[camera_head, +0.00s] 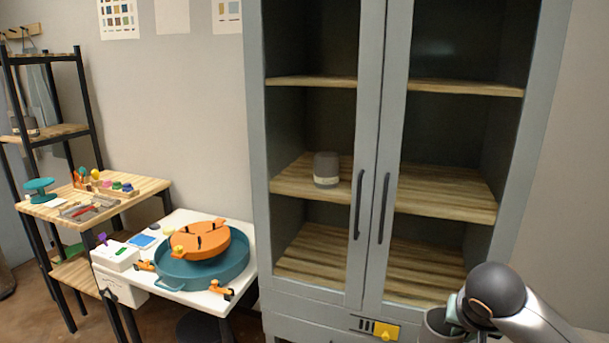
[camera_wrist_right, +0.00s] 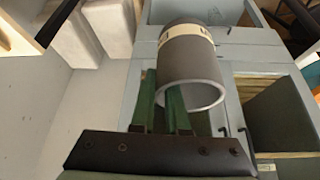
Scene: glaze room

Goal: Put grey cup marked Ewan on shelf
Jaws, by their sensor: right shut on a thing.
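A dark grey cup (camera_wrist_right: 190,62) with a cream label band is in my right gripper (camera_wrist_right: 168,98), whose green fingers are at its rim. The writing on the band is only partly in sight and I cannot read the name. In the head view this cup (camera_head: 436,326) shows at the lower right edge beside my right gripper (camera_head: 456,314). Another grey cup with a pale band (camera_head: 326,170) stands upright on the middle wooden shelf (camera_head: 290,186) of a grey cabinet (camera_head: 262,200), behind the left door. My left gripper is out of view.
Both cabinet doors look shut, with dark upright handles (camera_head: 358,205) at the middle. The right half of the middle shelf (camera_head: 445,190) is bare. On the left, a white table holds a teal basin (camera_head: 205,272) with an orange tool (camera_head: 203,240); a wooden bench (camera_head: 140,188) stands beyond.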

